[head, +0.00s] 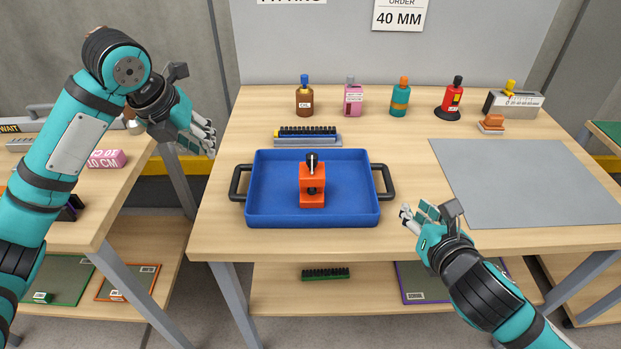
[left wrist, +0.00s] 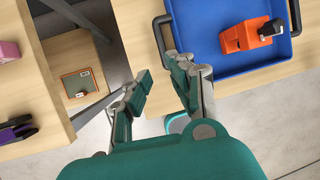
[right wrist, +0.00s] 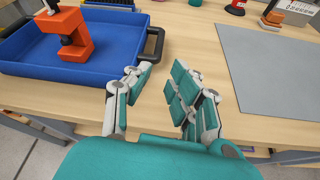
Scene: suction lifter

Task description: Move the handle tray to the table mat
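The blue handle tray (head: 262,210) lies on the wooden table, left of centre in the head view, with a black handle on each short side. An orange clamp-like device with a black knob (head: 312,186) stands in it. The grey table mat (head: 530,182) lies flat and bare on the table's right part. My left gripper (head: 209,140) is open and empty, up and left of the tray; the left wrist view shows the tray's left handle (left wrist: 163,35) beyond its fingers. My right gripper (head: 412,214) is open and empty, just right of the tray's right handle (right wrist: 154,44).
Bottles (head: 305,98), a red lifter (head: 452,103), a scale-marked block (head: 513,102) and an orange stamp-like piece (head: 491,123) line the table's back. A brush-like strip (head: 307,137) lies right behind the tray. Bare wood separates tray and mat. A side table (head: 88,220) stands left across a gap.

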